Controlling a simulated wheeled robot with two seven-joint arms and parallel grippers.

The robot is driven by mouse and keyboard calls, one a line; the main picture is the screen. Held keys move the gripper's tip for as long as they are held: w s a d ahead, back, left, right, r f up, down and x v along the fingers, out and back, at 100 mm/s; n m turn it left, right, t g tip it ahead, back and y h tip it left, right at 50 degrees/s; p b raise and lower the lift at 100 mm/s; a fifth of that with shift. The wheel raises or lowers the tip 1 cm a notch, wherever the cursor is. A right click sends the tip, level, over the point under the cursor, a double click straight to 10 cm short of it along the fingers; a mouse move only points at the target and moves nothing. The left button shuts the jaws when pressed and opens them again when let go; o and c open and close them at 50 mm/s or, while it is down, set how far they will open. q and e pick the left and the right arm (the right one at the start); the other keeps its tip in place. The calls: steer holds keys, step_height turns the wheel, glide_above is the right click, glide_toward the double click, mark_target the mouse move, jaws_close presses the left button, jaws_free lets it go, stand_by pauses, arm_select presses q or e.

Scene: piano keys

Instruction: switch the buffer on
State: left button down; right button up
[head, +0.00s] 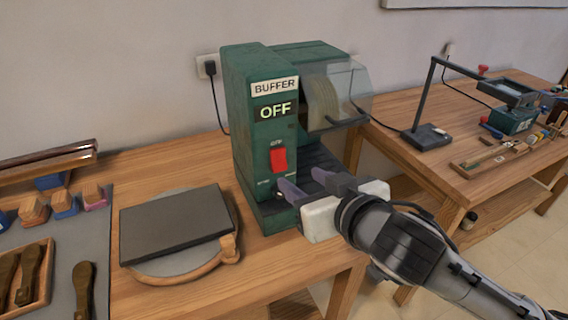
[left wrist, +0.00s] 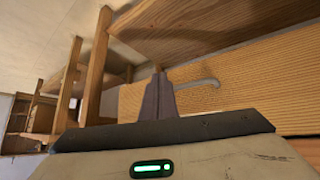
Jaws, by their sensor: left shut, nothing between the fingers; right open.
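The green buffer (head: 262,140) stands on the wooden bench, with a BUFFER label and a sign reading OFF (head: 276,110). Its red switch (head: 278,159) is on the front face below the sign. My right gripper (head: 299,179) is open and empty, just right of and slightly below the switch, apart from it in the picture; the exact depth gap is hard to tell. My left gripper (left wrist: 158,97) shows only in the left wrist view, its fingers shut together with nothing between them, near wooden bench parts.
A dark flat slab (head: 176,224) lies on a round board left of the buffer. A clear guard (head: 335,92) covers the buffing wheel. Wooden-handled tools (head: 30,275) lie at the left. A second bench (head: 470,165) with a lamp stands at the right.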

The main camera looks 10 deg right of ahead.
mark_target(280, 166)
steer(key=x, duration=0.9)
steer(key=shift+w+a+p, duration=0.1)
steer(key=shift+w+p, duration=0.05)
steer(key=shift+p, duration=0.15)
